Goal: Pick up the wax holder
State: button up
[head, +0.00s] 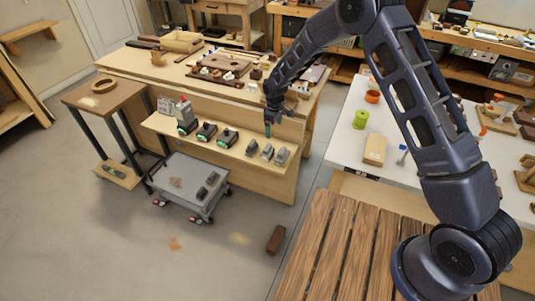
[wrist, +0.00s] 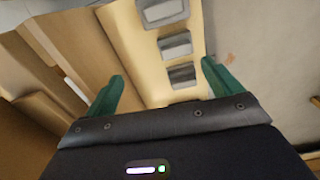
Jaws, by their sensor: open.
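My gripper (head: 268,130) is open and empty, pointing down above the narrow wooden shelf (head: 230,148) on the bench front. In the wrist view its green fingers (wrist: 163,76) stand apart, with the shelf (wrist: 140,55) between and beyond them. Three small grey block-like items sit in a row near the shelf's right end: a left one (head: 252,147), a middle one (head: 267,152) and a right one (head: 281,156). The wrist view shows three grey items too, the nearest (wrist: 183,76) between the fingers. I cannot tell which item is the wax holder.
Green-and-dark items (head: 207,131) and a taller grey-and-red one (head: 185,116) stand on the shelf's left part. The workbench top (head: 150,68) above holds trays and tools. A grey cart (head: 180,180) stands below the shelf. A brown block (head: 275,240) lies on the floor.

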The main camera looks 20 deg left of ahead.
send_over(267, 146)
jog(key=shift+n, duration=0.4)
notch_tip(267, 146, down, 5)
jog(key=shift+s+a+r, duration=0.1)
notch_tip(267, 146, down, 5)
jog(key=shift+f, duration=0.15)
jog(key=shift+s+d+f, duration=0.1)
jog(key=shift+d+f, duration=0.05)
jog(key=shift+f, duration=1.15)
jog(key=shift+d+f, duration=0.15)
jog(key=shift+f, duration=1.1)
jog(key=c, duration=1.2)
jog(key=shift+o, duration=0.2)
jog(key=shift+r, duration=0.1)
